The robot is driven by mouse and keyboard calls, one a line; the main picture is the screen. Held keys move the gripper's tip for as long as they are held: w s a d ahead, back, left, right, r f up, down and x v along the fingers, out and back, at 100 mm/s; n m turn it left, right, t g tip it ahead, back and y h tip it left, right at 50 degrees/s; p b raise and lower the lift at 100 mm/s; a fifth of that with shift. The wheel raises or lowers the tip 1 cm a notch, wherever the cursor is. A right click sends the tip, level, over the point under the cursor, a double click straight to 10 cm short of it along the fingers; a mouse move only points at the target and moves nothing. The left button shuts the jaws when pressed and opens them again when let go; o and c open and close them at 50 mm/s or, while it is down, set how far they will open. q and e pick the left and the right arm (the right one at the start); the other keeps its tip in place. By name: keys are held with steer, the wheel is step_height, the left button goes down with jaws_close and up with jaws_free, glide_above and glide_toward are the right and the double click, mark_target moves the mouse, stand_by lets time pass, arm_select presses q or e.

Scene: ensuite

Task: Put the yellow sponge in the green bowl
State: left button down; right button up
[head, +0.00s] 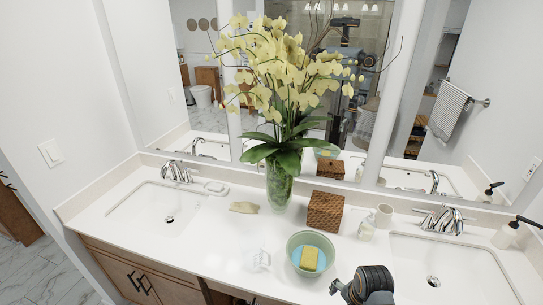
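The green bowl (331,249) stands upright on the white counter, near its front edge and left of the right sink. The yellow sponge (309,258) lies inside the bowl, with a light blue area around it. My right arm comes up from the bottom edge, just in front and to the right of the bowl. A dark part at its left end, which looks like my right gripper (340,288), is apart from the sponge. Its fingers are not clear enough to tell open from shut. My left gripper is not in view.
A glass vase (279,188) of yellow orchids and a brown woven box (325,211) stand behind the bowl. A clear glass item (262,259) is left of it. A clear bottle (366,230) and a cup (384,215) stand right of the box. Sinks lie either side.

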steer(key=s+d+r+n+t+h, duration=0.1)
steer(key=s+d+r+n+t, duration=0.2)
steer(key=s+n, duration=0.8)
step_height(320, 180, down, 32)
steer(key=s+d+n+g+b, duration=0.1)
steer(key=s+d+g+b, duration=0.15)
steer(key=b, duration=0.55)
arm_select(q)
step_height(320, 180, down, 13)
steer(key=b, duration=0.5)
arm_select(e)
steer(key=s+d+f+g, duration=0.1)
steer(key=s+f, duration=1.6)
steer(key=f, duration=0.5)
steer(key=shift+s+f, duration=0.15)
steer(key=shift+s, duration=0.2)
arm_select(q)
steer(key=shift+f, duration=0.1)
arm_select(e)
steer(key=shift+d, duration=0.1)
